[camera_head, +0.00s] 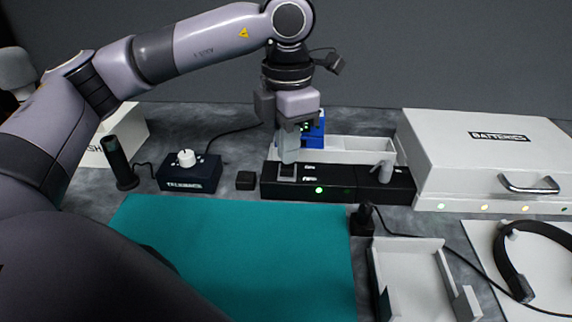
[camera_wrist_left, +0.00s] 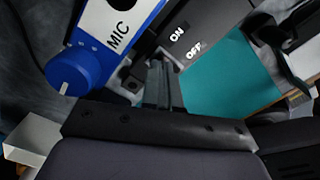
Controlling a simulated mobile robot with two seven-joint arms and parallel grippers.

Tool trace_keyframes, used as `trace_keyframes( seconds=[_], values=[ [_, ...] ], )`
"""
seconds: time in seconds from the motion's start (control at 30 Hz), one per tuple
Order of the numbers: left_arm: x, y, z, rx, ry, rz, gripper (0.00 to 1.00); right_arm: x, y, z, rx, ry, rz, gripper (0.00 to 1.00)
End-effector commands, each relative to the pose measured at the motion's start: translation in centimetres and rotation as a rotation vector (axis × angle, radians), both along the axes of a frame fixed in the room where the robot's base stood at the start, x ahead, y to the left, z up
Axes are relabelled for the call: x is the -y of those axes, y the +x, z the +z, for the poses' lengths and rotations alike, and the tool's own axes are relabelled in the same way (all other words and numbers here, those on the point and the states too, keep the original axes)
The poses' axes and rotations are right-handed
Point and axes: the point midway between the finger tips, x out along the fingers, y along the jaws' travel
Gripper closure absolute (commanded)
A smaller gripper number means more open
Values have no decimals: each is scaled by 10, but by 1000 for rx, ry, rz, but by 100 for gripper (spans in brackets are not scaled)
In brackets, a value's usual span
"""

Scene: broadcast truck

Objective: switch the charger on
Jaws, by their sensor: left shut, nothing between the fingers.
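The charger is taken to be the long black box (camera_head: 335,191) behind the teal mat, with a green light (camera_head: 319,190) lit on its front. Its ON and OFF labels show in the left wrist view on the black top (camera_wrist_left: 205,22). My left gripper (camera_head: 287,160) points down over the left end of the box, fingers shut and empty, beside the labels. Its shut fingers also show in the left wrist view (camera_wrist_left: 163,85). The fingers partly hide the switch area; I cannot tell whether they touch it or which way it is set. My right gripper is out of view.
A blue MIC unit (camera_head: 316,128) with a knob (camera_wrist_left: 72,72) stands close behind the gripper. A grey lever (camera_head: 382,171) rises at the box's right end. The talkback box (camera_head: 188,175) is left, the batteries case (camera_head: 480,150) right. The teal mat (camera_head: 235,250) is clear.

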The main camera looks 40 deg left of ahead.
Motion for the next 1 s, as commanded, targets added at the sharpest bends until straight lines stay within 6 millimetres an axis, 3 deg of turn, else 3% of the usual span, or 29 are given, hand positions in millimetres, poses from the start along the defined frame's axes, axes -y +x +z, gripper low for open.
trace_keyframes(
  seconds=[0.7,1.0],
  values=[
    [0,0,61,0,0,0,100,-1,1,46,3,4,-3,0],
    [0,0,62,0,0,0,100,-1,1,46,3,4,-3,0]
  ],
)
